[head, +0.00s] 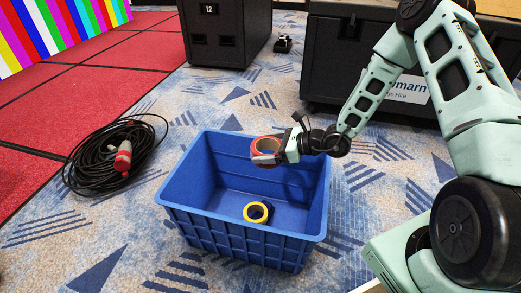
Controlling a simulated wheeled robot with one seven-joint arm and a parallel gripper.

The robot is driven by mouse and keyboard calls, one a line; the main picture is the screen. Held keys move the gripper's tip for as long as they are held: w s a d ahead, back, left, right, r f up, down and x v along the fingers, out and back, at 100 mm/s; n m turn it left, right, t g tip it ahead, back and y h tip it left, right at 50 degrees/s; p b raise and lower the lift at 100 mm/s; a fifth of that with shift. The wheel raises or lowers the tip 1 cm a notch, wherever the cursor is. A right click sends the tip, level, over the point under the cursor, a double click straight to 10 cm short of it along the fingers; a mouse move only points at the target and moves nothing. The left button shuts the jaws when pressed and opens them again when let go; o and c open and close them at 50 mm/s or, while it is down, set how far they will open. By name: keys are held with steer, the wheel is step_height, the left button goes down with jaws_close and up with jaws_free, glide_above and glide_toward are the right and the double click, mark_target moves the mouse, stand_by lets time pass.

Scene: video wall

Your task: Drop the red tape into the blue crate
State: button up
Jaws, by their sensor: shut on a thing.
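The red tape (267,144) is a ring-shaped roll in my gripper (264,153). My gripper is shut on the red tape and holds it over the far part of the blue crate (240,236), around the level of its far rim or higher; the exact height is hard to tell. The blue crate is open-topped and stands on the carpet. A yellow and black ring-shaped roll (257,203) is inside the crate, towards its near side. My arm reaches in from the right.
A coiled black cable (92,165) with a red connector (123,157) lies left of the crate. Black cases (228,35) stand behind, with a small dark object (283,43) on the floor near them. A colour-striped screen (60,25) and red flooring (75,85) are at upper left.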

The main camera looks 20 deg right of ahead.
steer(key=a+f, duration=0.1)
steer(key=w+a+f, duration=0.1)
steer(key=a+f, duration=0.1)
steer(key=shift+w+a, duration=0.15)
steer(key=shift+w, duration=0.25)
step_height(320, 180, down, 6)
steer(key=b, duration=0.5)
steer(key=shift+r, duration=0.1)
steer(key=o, duration=0.8)
steer(key=shift+o, duration=0.2)
steer(key=p+v, duration=0.6)
steer(key=v, duration=1.1)
steer(key=shift+s+r, duration=0.2)
steer(key=shift+s, duration=0.1)
steer(key=shift+a, duration=0.15)
